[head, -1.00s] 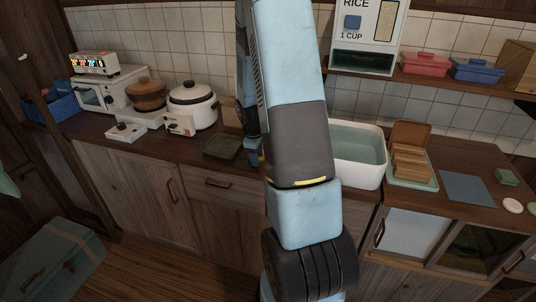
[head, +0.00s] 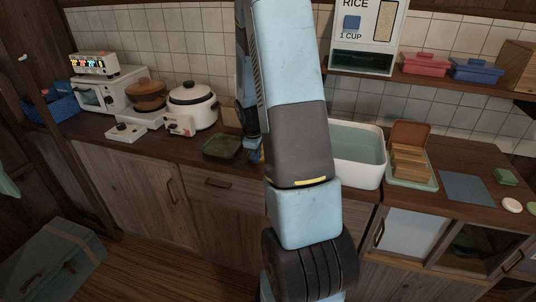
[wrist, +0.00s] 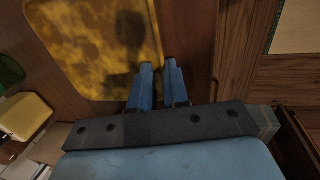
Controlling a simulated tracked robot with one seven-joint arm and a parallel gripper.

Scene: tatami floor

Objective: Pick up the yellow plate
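The yellow plate (wrist: 85,40) is large, with a rim and dark blotches and shadows on its face. It fills the upper left of the wrist view. My gripper (wrist: 158,67) has two blue fingers with a narrow gap between them. They are at the plate's right edge, near its lower right corner; the left finger overlaps the plate and the right one lies over brown wood. I cannot tell whether they touch the rim. In the head view my gripper (head: 254,156) is low over the counter, mostly hidden behind my arm, and the plate is not clearly visible.
A dark green tray (head: 221,146) lies left of my gripper on the counter (head: 165,148). A white rice cooker (head: 193,106) stands behind it. A pale yellow block (wrist: 25,115) shows in the wrist view.

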